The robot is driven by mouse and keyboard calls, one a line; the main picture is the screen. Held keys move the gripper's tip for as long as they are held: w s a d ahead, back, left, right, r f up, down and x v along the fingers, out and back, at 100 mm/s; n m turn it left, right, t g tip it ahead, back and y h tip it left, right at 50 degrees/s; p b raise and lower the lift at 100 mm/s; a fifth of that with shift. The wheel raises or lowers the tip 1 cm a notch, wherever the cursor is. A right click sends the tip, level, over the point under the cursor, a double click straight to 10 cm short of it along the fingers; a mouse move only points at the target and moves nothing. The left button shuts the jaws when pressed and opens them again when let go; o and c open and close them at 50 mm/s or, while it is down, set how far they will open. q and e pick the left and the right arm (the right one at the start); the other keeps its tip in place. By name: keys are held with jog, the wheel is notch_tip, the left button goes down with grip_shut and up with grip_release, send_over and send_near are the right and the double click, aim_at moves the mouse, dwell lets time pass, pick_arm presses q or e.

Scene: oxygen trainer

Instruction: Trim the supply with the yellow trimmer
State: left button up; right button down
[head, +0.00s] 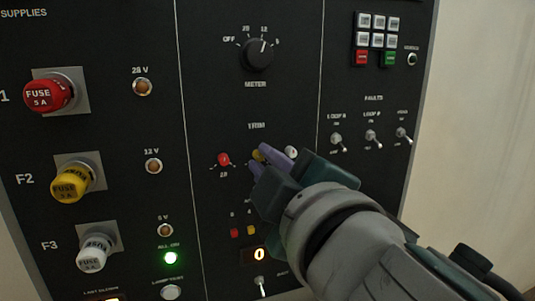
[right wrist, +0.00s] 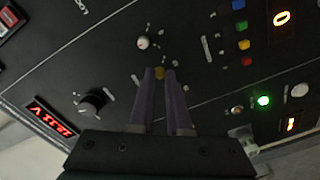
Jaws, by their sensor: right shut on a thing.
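The yellow trimmer (head: 257,155) is the middle knob of the TRIM row on the dark panel, between the red trimmer (head: 223,159) and the white trimmer (head: 291,151). My right gripper (head: 260,159) reaches in from the lower right, its purple fingers shut on the yellow trimmer and covering part of it. In the right wrist view the yellow trimmer (right wrist: 160,73) shows between the fingertips, with the white trimmer (right wrist: 143,42) above it. My left gripper is not in view.
The METER knob (head: 258,54) is above the trimmers. A digit display (head: 259,254) and a toggle (head: 261,283) are below. Three fault toggles (head: 370,136) stand to the right. Red, yellow and white fuses (head: 90,253) line the left. The green lamp (head: 170,258) is lit.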

jog(key=shift+n, duration=0.6)
jog(key=c, duration=0.9)
grip_release()
jog(key=v, duration=1)
